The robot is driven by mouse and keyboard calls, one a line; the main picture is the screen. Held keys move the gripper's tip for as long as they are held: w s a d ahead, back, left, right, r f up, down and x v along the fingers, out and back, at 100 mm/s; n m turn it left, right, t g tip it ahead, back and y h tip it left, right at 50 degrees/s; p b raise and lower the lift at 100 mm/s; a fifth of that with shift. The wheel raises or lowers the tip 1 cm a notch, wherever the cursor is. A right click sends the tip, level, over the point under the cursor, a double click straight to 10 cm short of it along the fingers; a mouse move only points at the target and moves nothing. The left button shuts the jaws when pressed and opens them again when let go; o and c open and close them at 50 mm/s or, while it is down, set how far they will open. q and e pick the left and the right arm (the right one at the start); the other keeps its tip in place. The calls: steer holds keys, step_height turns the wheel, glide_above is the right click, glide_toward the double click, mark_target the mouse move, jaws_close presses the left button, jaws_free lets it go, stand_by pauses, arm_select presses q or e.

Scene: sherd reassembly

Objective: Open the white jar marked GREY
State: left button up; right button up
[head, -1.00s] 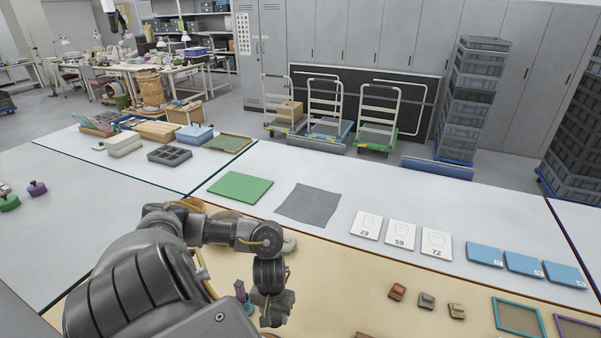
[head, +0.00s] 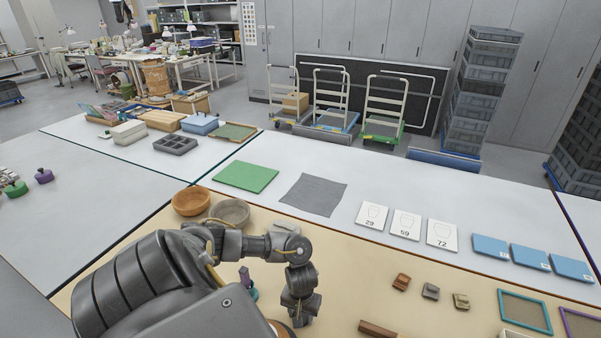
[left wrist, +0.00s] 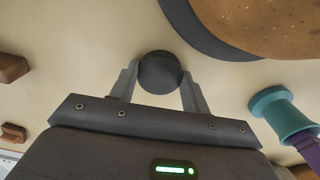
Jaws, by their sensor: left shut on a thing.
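A dark grey round cap with a ridged side (left wrist: 160,72) sits between the two fingers of my left gripper (left wrist: 160,78) in the left wrist view. The fingers touch it on both sides and are shut on it. No white jar body and no GREY marking show; I cannot tell whether a jar is under the cap. In the head view my arm covers much of the near table, and the fingers and cap cannot be made out. My right gripper is not in view.
A large brown round surface with a dark rim (left wrist: 262,22) and a teal-and-purple object (left wrist: 283,112) lie close right of the cap. Brown blocks (left wrist: 10,68) lie left. In the head view, an orange bowl (head: 190,201) and a grey bowl (head: 231,211) stand behind my arm.

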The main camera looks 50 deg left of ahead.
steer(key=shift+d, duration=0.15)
arm_select(q)
steer(key=o, duration=1.1)
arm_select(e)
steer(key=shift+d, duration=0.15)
arm_select(q)
step_height(320, 180, up, 12)
steer(key=p, duration=0.4)
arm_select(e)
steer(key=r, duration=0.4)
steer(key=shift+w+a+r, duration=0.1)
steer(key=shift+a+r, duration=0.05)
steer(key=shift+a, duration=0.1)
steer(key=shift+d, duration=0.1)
